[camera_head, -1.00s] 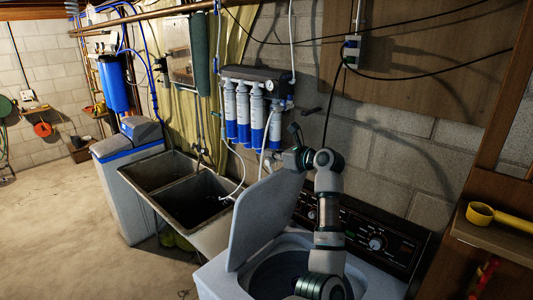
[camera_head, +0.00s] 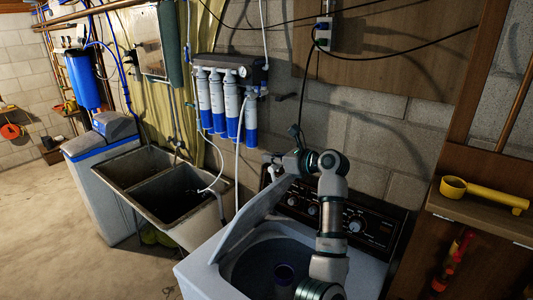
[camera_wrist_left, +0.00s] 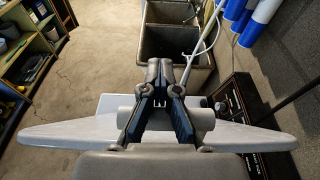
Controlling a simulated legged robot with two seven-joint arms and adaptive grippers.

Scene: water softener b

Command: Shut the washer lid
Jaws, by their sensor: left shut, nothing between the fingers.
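The washer (camera_head: 203,277) is a white top-loader at the bottom of the head view, with its tub opening (camera_head: 248,272) exposed. Its lid (camera_head: 250,219) is partly open, tilted up over the left side of the opening. My left gripper (camera_head: 270,157) is at the lid's raised upper edge, on its far side. Some of the contact area is hidden, so I cannot tell if they touch. In the left wrist view its fingers (camera_wrist_left: 173,72) are together and empty, and the lid (camera_wrist_left: 70,133) stretches across below them. My right gripper is not in view.
The control panel (camera_head: 375,228) lies behind the washer. A double utility sink (camera_head: 170,192) and a water softener (camera_head: 100,190) stand to the left. Filter cartridges (camera_head: 218,105) hang on the wall above. A wooden shelf (camera_head: 480,215) with a yellow scoop (camera_head: 485,194) is at right.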

